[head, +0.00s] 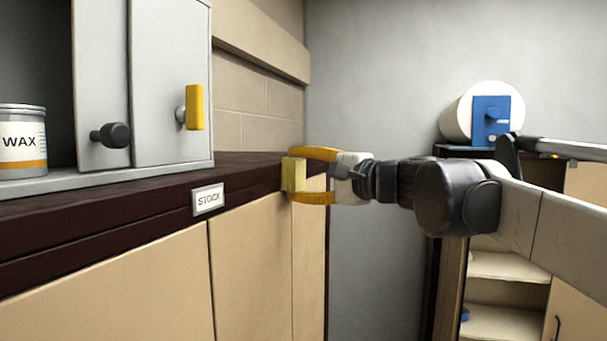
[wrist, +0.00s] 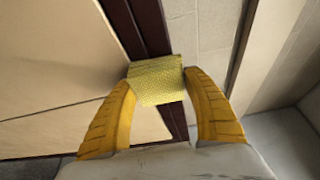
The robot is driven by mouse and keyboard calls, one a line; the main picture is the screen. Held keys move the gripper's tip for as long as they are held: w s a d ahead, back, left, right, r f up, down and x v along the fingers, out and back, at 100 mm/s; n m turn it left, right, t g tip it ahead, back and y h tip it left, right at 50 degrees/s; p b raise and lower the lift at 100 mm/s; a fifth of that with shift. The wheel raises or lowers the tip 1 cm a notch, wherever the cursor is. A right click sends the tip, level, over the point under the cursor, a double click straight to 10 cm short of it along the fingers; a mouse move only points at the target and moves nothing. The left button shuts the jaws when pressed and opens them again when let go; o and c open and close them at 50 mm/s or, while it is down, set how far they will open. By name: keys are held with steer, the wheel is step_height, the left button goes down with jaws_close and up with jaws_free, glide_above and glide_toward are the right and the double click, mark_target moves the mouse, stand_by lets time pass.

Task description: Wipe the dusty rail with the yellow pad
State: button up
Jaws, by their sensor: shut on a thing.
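My gripper (head: 296,175) is shut on the yellow pad (head: 293,174), a small textured block. In the wrist view, the pad (wrist: 156,83) sits between the two yellow fingertips (wrist: 158,78). The pad is in front of the far end of the dark brown counter edge (head: 110,225); I cannot tell whether it touches it. The edge also shows as dark strips in the wrist view (wrist: 150,25). No dust is clear on it, and I cannot tell for sure that this edge is the rail. A beige ledge (head: 258,45) runs along the wall above.
A grey cabinet (head: 172,90) with a yellow handle (head: 194,107) and a dark knob (head: 111,134) stands on the counter, with a WAX tin (head: 22,140) inside. A STOCK label (head: 208,199) is on the edge. A white roll (head: 484,110) is at back right.

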steer(key=shift+s+a, duration=0.15)
steer(key=shift+s, duration=0.05)
steer(key=shift+s+d, duration=0.1)
steer(key=shift+d, duration=0.4)
steer(key=shift+s+d, duration=0.3)
steer(key=shift+d, duration=0.45)
steer(key=shift+s+d, duration=0.25)
steer(key=shift+d, duration=0.45)
steer(key=shift+s+d, duration=0.3)
steer(key=shift+d, duration=0.45)
steer(key=shift+d, duration=0.1)
steer(key=d, duration=0.1)
steer(key=s+d, duration=0.1)
steer(key=shift+d, duration=0.35)
